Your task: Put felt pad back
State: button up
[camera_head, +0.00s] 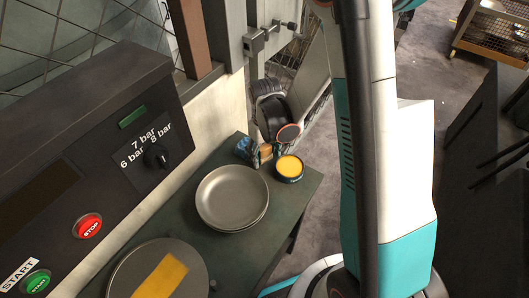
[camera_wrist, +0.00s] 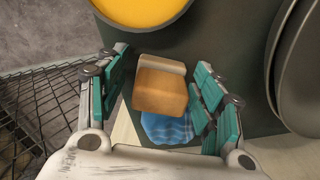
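A brown block with a paler tan end, which I take to be the felt pad (camera_wrist: 160,92), lies between the fingers of my gripper (camera_wrist: 161,66) in the wrist view. A gap shows on each side of it, so the fingers are open around it and not closed on it. A crumpled-looking blue piece (camera_wrist: 167,128) lies against the pad's near end. In the head view the pad (camera_head: 265,153) is at the table's far end, left of a tin of yellow paste (camera_head: 289,168). My gripper's fingers are hard to make out there.
A stack of grey bowls or plates (camera_head: 231,197) stands close to the pad. A round grey disc (camera_head: 130,273) with a yellow rectangle on it is at the near left. A control panel (camera_head: 85,165) stands along the left. Bare dark table (camera_head: 268,232) shows right of the stack.

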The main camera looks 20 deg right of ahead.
aim_at(265, 147)
notch_tip(265, 147, up, 13)
jog(key=p, duration=0.5)
jog(key=shift+s, duration=0.1)
jog(key=s+r+m+t, duration=0.2)
jog(key=s+r+t, duration=0.5)
jog(key=s+r, duration=0.7)
jog(key=shift+s+r+m, duration=0.3)
jog(key=shift+s+r, duration=0.1)
jog(key=shift+r, duration=1.35)
